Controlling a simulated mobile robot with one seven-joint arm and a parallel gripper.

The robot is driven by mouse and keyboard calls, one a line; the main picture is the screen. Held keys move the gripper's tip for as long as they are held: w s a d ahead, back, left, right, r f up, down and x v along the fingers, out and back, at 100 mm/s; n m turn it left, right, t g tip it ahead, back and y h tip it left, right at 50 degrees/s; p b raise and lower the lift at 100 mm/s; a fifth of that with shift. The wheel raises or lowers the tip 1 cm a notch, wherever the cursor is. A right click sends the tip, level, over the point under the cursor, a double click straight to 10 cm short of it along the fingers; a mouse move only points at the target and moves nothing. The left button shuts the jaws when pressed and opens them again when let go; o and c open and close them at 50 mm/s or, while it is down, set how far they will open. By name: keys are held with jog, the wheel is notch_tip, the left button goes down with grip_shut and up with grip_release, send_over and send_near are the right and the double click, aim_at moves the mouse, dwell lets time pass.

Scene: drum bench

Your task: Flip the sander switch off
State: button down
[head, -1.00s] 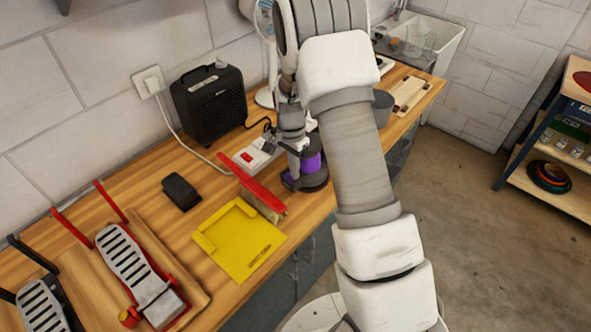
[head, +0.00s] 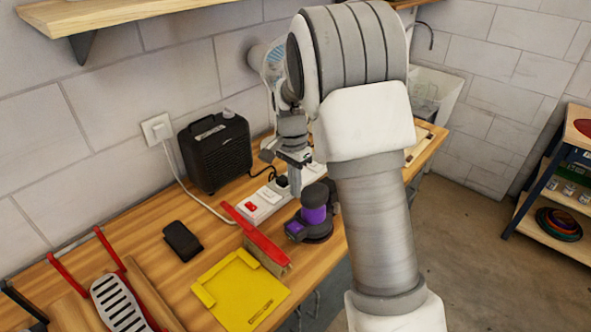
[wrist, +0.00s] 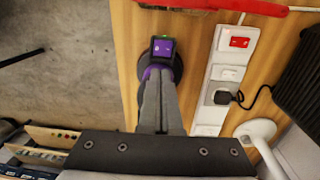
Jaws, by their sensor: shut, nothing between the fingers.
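The purple and black sander (head: 315,214) stands on the wooden bench, right of the white power strip (head: 268,203). In the wrist view, its purple label panel (wrist: 162,48) faces me, with a small green spot at its far edge. I cannot tell which way its switch is set. My gripper (head: 294,191) is shut and empty, pointing down. In the head view its fingertips show just left of the sander, in front of the power strip. In the wrist view the closed fingers (wrist: 158,73) overlap the sander's body and hide part of it. I cannot tell whether they touch.
A red switch (head: 251,206) sits on the power strip, and a dark plug is in it. A red-handled brush (head: 256,235) and a yellow dustpan (head: 240,290) lie in front. A black heater (head: 216,152) stands by the wall. A dark block (head: 182,240) lies left.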

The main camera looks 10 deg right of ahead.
notch_tip(320, 180, up, 6)
dwell(0.5)
